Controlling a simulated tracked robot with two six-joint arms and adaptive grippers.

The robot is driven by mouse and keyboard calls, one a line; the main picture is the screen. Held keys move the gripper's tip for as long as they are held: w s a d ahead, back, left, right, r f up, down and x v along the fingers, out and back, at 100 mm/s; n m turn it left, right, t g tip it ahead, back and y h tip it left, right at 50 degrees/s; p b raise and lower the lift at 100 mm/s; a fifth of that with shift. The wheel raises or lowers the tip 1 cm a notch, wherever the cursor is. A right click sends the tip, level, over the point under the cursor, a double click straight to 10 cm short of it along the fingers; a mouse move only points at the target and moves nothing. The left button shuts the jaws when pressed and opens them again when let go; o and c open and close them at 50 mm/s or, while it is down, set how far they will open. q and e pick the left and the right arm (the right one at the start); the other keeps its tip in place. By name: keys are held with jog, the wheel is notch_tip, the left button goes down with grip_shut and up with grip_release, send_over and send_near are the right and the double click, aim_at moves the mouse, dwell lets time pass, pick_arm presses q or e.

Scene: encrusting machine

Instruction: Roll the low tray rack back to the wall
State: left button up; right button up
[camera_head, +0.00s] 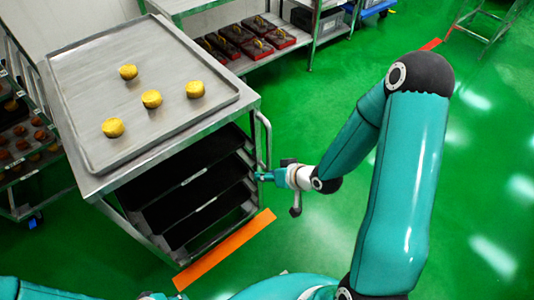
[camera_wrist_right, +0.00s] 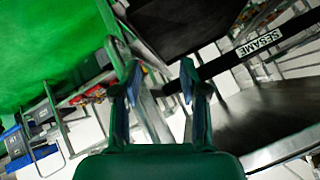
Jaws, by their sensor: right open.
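The low tray rack (camera_head: 178,128) is a metal frame at the left of the head view, with a flat top and black trays on its shelves. A bent handle (camera_head: 264,133) stands on its right side. My right gripper (camera_head: 260,176) is close to the rack's right side, by the handle's lower end; I cannot tell if it touches. In the right wrist view (camera_wrist_right: 159,82) its fingers are apart, with a metal bar (camera_wrist_right: 150,112) showing beyond and between them. A black tray edge labelled SESAME (camera_wrist_right: 258,45) shows there too. My left gripper is not in view.
A tray (camera_head: 95,65) with several yellow pastries (camera_head: 151,99) lies on the rack's top. An orange strip (camera_head: 225,250) is on the floor at its front. Another rack (camera_head: 28,150) stands left; a metal shelf (camera_head: 245,64) with dark boxes stands behind. Green floor on the right is open.

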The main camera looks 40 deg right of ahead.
jog(key=d+r+t+h+b, duration=0.15)
jog(key=d+t+b, duration=0.25)
jog(key=d+b, duration=0.4)
jog(key=n+t+y+b, duration=0.4)
jog(key=n+b, duration=0.2)
jog(key=b, duration=0.2)
send_near(271, 138)
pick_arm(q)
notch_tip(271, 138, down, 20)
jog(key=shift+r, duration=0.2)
pick_arm(e)
jog(key=shift+h, duration=0.25)
jog(key=x, duration=1.1)
jog(key=shift+s, duration=0.1)
jog(key=shift+c, duration=0.3)
grip_shut()
